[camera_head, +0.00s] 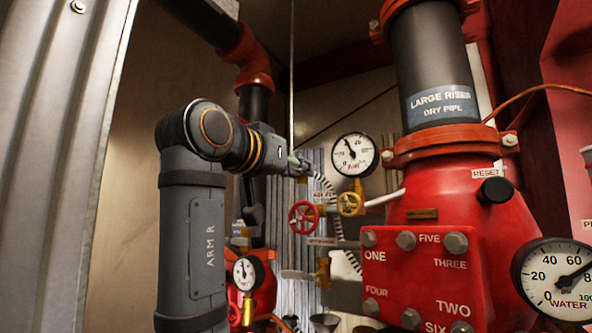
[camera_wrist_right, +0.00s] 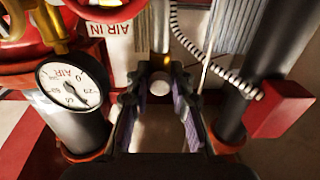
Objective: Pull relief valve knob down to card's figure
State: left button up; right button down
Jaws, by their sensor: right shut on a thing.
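My right gripper (camera_head: 302,166), on the arm marked ARM R, reaches to the small brass fittings left of the air gauge. In the right wrist view its padded fingers (camera_wrist_right: 158,92) are shut on a small pale round knob (camera_wrist_right: 158,84), which sits between the fingertips below a brass stem (camera_wrist_right: 160,40). I take this as the relief valve knob; in the head view the gripper hides it. The air gauge (camera_head: 353,155) has its needle pointing up and slightly left; it also shows in the right wrist view (camera_wrist_right: 75,85). I cannot make out a card with a figure. My left gripper is not in view.
The big red valve body (camera_head: 450,240) stands at right, with a black reset knob (camera_head: 494,190) and a water gauge (camera_head: 556,280). A corrugated metal panel (camera_head: 60,150) borders the left.

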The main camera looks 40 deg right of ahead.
jog(key=shift+a+f, duration=0.1)
jog(key=shift+f, duration=0.25)
dwell(0.6)
jog(key=shift+a+f, duration=0.15)
jog(key=shift+a, duration=0.15)
dwell(1.4)
